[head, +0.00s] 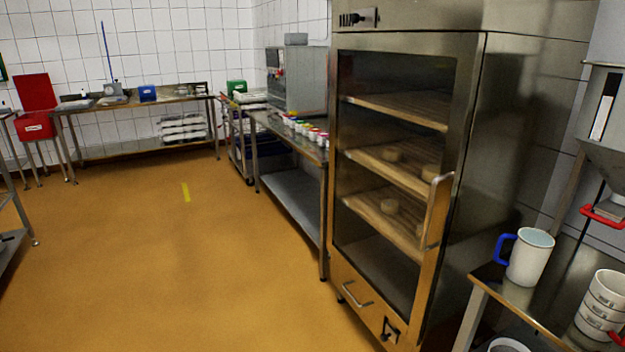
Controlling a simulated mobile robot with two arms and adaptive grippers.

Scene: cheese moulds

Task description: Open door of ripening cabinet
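The ripening cabinet (465,135) is a tall steel cabinet right of the middle in the head view. Its glass-fronted door (395,80) looks shut. Behind the glass are wooden shelves (385,168) with several small round cheeses on them. A vertical bar handle (436,210) is on the right side of the door. A drawer-like panel with a horizontal handle (351,293) is below the door. Neither of my grippers shows in this view.
A steel table (520,298) with a white, blue-handled jug (531,256) and stacked white moulds (603,305) stands right of the cabinet. A steel bench (290,145) with small coloured-lid pots is left of it. The orange floor (190,260) in front is clear.

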